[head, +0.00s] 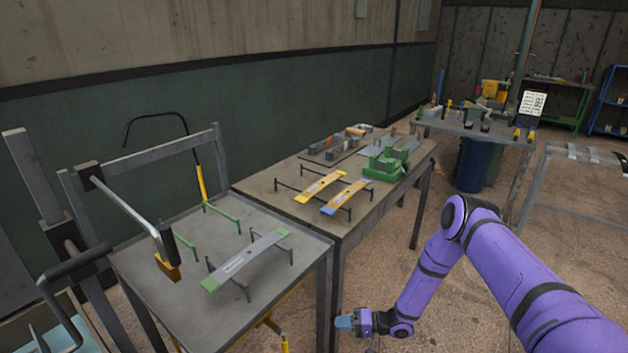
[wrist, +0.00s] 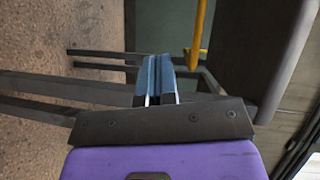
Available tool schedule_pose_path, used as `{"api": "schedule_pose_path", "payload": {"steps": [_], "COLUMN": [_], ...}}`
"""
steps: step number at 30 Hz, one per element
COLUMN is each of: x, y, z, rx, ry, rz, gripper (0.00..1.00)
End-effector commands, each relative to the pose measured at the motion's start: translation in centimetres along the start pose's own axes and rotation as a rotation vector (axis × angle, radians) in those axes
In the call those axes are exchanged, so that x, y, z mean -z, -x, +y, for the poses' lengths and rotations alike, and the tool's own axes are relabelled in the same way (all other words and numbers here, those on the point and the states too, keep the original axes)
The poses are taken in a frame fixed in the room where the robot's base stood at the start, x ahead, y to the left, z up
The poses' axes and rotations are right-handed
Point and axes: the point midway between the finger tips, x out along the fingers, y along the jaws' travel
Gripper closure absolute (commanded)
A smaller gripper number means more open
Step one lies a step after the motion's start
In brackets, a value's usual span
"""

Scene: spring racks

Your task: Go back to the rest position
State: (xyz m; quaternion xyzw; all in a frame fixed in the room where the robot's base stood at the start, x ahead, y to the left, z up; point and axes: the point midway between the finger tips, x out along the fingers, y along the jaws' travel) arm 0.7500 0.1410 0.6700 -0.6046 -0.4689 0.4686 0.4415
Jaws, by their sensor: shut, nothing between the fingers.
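My gripper (head: 346,323) is at the end of my purple arm, low in the head view, to the right of the near table's legs and below its top. In the wrist view its blue fingers (wrist: 156,78) are together with nothing between them. The arm is bent, with its elbow at the right of the head view.
The near metal table (head: 215,308) bears a grey leaf spring (head: 245,259) with green ends on a rack. The table behind (head: 268,190) bears yellow and blue-ended springs (head: 345,197) and a green vise (head: 384,164). Table legs stand close to my gripper. Open floor lies right.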

Motion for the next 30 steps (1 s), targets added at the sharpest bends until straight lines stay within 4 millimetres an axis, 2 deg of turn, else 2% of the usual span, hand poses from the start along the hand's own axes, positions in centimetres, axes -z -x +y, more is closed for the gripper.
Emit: {"api": "schedule_pose_path", "payload": {"steps": [1,6,15,22,30], "x": [2.1,7.8,15.9,20.1,22.3], "y": [0.4,2.1,6.2,10.2,15.5], "z": [-1.3,-5.1,-13.3,-20.6,-29.8], "rx": [-0.043,-0.205,-0.488,-0.698,-0.933], "ry": [0.046,0.178,0.375,0.49,0.573], "rz": [0.014,0.064,0.15,0.21,0.273], "gripper": [1.0,1.0,1.0,1.0,1.0]}}
